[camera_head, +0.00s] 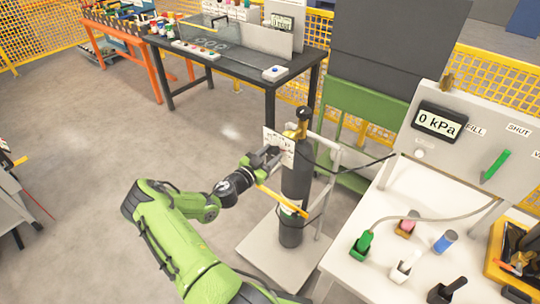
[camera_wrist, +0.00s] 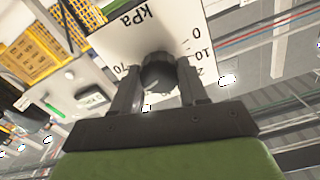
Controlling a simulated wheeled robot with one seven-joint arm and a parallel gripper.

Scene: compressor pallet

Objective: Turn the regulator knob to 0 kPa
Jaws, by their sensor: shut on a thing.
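The regulator knob (camera_wrist: 158,72) is dark and round, in front of a white dial plate (camera_wrist: 118,42) marked kPa, with 0, 10 and 70 legible around it. My gripper (camera_wrist: 160,90) is shut on the knob, one finger on each side. Which mark the knob points to cannot be told. In the head view the dial plate (camera_head: 279,147) stands at the top of a dark gas cylinder (camera_head: 295,182), and my gripper (camera_head: 266,160) reaches it from the left, hiding the knob. A display (camera_head: 438,123) on the grey panel at right reads 0 kPa.
The cylinder stands on a pale trolley base (camera_head: 262,250) with a hose running right. A white table (camera_head: 350,270) with several coloured connectors is at right. A green lever (camera_head: 495,165) is on the panel.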

